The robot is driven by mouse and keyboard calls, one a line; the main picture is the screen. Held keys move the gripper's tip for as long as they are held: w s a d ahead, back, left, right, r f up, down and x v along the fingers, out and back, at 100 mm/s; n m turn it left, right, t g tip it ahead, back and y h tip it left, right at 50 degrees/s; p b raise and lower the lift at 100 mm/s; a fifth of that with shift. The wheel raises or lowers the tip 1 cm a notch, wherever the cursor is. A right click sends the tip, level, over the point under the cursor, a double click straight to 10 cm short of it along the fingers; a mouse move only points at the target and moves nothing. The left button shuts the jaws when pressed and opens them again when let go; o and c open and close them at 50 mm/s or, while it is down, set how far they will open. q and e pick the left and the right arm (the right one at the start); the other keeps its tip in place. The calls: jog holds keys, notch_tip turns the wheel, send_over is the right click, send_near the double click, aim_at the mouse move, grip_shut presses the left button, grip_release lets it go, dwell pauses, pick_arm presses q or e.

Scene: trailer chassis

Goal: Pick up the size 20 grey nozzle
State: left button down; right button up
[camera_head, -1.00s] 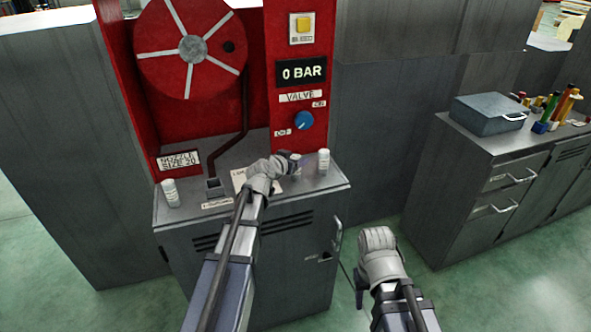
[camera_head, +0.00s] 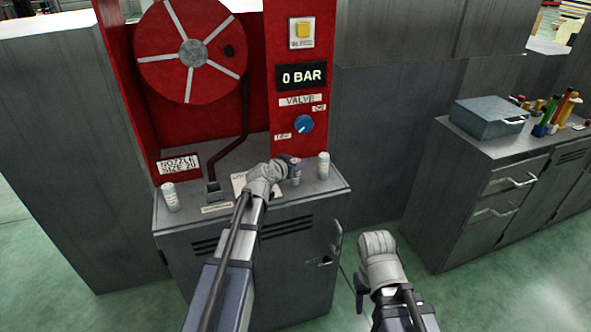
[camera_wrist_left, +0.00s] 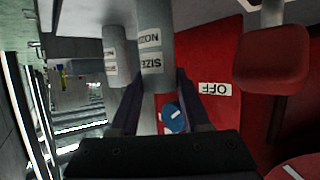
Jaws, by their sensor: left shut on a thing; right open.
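A light grey nozzle (camera_wrist_left: 155,52) with a label reading "NOZZ" and "SIZE" stands between the fingers of my left gripper (camera_wrist_left: 157,88) in the left wrist view; its number is not readable. In the head view this nozzle (camera_head: 296,178) is partly hidden under my left gripper (camera_head: 294,162), at the cabinet top's right part. My left gripper is shut on it. A second labelled nozzle (camera_head: 323,165) stands just to the right and also shows in the left wrist view (camera_wrist_left: 117,55). A third nozzle (camera_head: 170,197) stands at the left edge. My right gripper (camera_head: 360,296) is open, low in front of the cabinet.
Behind are a red hose reel (camera_head: 165,65), a blue valve knob (camera_head: 304,124) and a sign "NOZZLE SIZE 20" (camera_head: 178,163). A workbench (camera_head: 480,148) with a grey case stands at right.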

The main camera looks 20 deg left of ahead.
pick_arm(q)
jog(key=shift+r, duration=0.1)
notch_tip(320, 180, up, 10)
jog(key=p, duration=1)
